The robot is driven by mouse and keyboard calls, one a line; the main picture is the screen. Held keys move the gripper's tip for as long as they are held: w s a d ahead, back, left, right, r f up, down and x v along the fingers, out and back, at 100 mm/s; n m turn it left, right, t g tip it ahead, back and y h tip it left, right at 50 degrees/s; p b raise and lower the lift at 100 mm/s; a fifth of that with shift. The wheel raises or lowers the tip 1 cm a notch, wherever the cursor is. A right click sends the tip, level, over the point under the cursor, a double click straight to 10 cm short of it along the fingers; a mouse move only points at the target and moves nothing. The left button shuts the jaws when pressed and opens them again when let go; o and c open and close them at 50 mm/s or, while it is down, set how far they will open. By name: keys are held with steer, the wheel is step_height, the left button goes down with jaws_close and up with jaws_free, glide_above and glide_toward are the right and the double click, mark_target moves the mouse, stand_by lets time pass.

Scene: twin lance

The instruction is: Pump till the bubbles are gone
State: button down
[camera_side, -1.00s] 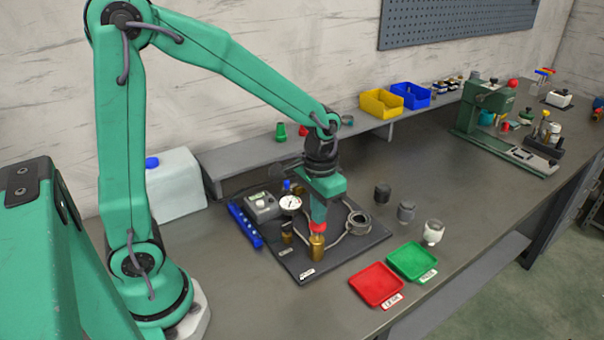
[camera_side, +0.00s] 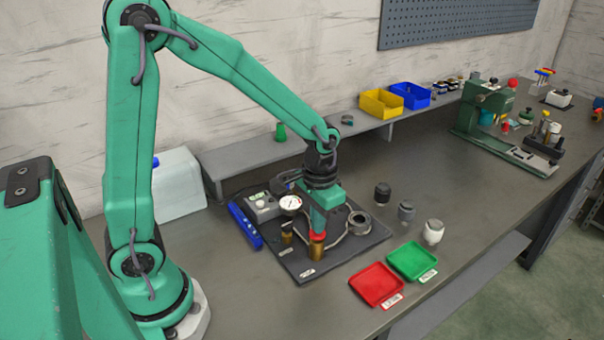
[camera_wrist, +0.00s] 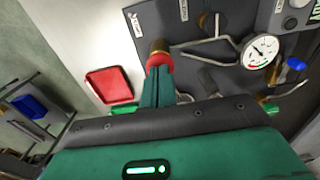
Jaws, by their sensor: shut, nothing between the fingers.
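A brass pump (camera_side: 316,252) with a red button top (camera_side: 317,236) stands upright near the front edge of a dark board (camera_side: 330,267). My gripper (camera_side: 319,231) is shut and empty, pointing down with its tips on or just above the red top; contact is hard to tell. In the wrist view the red top (camera_wrist: 159,61) and the brass body (camera_wrist: 158,46) show at the tip of my green fingers (camera_wrist: 157,72). A round white gauge (camera_side: 290,203) is on the board; it also shows in the wrist view (camera_wrist: 260,50). I cannot make out any bubbles.
A ring-shaped grey fitting (camera_side: 359,222) and a smaller brass part (camera_side: 287,232) are on the board. Red (camera_side: 376,286) and green (camera_side: 412,261) trays lie at the front right. Several small jars stand behind them. A blue rail (camera_side: 245,226) lies at the left.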

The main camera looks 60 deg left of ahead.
steer(key=shift+r, duration=2.25)
step_height(320, 180, up, 6)
steer(key=shift+f, duration=0.15)
steer(key=shift+f, duration=3.15)
steer(key=shift+f, duration=0.35)
steer(key=shift+f, duration=0.4)
